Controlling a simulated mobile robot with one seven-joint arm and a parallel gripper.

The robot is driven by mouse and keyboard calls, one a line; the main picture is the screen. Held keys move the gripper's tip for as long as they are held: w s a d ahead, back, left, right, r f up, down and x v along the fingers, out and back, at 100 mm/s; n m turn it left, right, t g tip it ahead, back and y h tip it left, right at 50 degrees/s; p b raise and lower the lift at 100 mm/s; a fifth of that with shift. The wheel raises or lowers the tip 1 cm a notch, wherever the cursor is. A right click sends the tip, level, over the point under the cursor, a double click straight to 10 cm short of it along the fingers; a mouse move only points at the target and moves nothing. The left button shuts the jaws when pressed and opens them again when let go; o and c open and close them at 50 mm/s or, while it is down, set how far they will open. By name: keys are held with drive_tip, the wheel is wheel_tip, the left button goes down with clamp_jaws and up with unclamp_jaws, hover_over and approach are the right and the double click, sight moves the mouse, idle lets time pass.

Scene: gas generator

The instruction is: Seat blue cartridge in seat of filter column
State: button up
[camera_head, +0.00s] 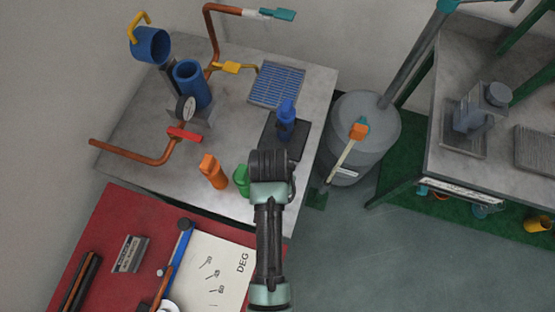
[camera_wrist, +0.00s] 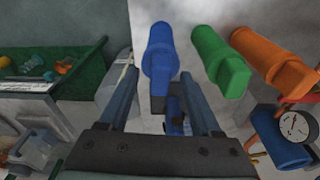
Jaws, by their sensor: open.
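The blue cartridge (camera_wrist: 160,45) stands beside the green cartridge (camera_wrist: 212,52) and the orange cartridge (camera_wrist: 270,55) in the wrist view. In the head view my gripper (camera_head: 268,165) hides it, while the green (camera_head: 242,180) and orange (camera_head: 213,172) ones show to the left. In the wrist view my gripper (camera_wrist: 158,75) is open, its fingers on either side of the blue cartridge's handle end; I cannot tell if they touch it. The filter column (camera_head: 192,88) is a blue open-topped cylinder farther back left, partly visible in the wrist view (camera_wrist: 283,152). Its seat's inside is unclear.
A blue cap with a yellow handle (camera_head: 150,43) is raised beside the column. A gauge (camera_head: 186,108) and copper pipes with a red-handled valve (camera_head: 185,134) stand in front. A small blue item (camera_head: 286,118) sits on a dark mat. A grey drum (camera_head: 365,145) stands right of the table.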

drive_tip(key=shift+w+f, duration=0.1)
drive_tip(key=shift+f, duration=0.6)
drive_tip(key=shift+c, duration=0.3)
clamp_jaws()
idle(0.6)
